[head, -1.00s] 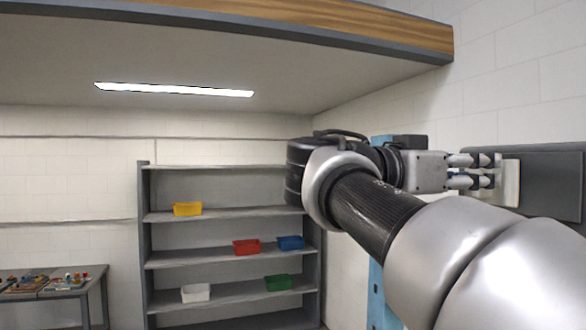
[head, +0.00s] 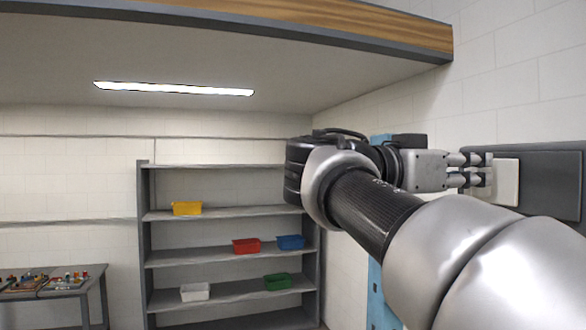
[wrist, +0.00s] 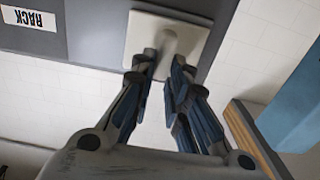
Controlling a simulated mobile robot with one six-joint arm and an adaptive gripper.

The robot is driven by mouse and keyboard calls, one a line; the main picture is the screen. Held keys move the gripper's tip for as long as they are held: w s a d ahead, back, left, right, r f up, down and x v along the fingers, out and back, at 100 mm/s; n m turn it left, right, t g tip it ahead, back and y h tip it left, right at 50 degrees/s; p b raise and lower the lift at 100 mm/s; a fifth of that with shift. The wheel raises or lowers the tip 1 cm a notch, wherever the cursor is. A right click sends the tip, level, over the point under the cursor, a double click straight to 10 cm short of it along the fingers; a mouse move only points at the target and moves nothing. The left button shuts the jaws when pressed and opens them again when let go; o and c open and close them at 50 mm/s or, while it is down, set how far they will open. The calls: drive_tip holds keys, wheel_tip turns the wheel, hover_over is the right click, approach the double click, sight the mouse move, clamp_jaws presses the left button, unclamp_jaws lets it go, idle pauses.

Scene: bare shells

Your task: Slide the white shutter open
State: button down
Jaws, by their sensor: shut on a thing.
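The white shutter (head: 507,182) is a square plate on a dark grey wall panel (head: 550,178) at the right in the head view. In the wrist view the shutter (wrist: 194,40) is at the top centre, with a pale handle (wrist: 167,45) standing out from it. My gripper (head: 482,170) is at the left side of the shutter in the head view. In the wrist view my gripper (wrist: 165,68) has its fingertips around the handle, shut on it. The fingers partly hide the handle. What lies behind the shutter is hidden.
A label reading RACK (wrist: 28,18) is on the panel in the wrist view. A grey shelf (head: 230,215) with several coloured bins stands behind, and a table (head: 65,285) is at far left. A blue upright (head: 376,290) stands behind my arm. An overhead slab (head: 300,50) hangs above.

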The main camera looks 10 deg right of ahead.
drive_tip(key=shift+s+f+b, duration=0.15)
drive_tip(key=shift+s+b, duration=0.3)
drive_tip(key=shift+b, duration=0.2)
drive_tip(key=s+b, duration=0.2)
drive_tip(key=s, duration=0.1)
drive_tip(key=s+b, duration=0.2)
drive_tip(key=shift+s+d, duration=0.2)
drive_tip(key=shift+d, duration=0.05)
drive_tip(key=shift+w, duration=0.15)
drive_tip(key=c, duration=2)
unclamp_jaws()
drive_tip(key=o, duration=0.4)
drive_tip(key=shift+s, duration=0.3)
drive_tip(key=shift+o, duration=0.2)
drive_tip(key=shift+w, duration=0.1)
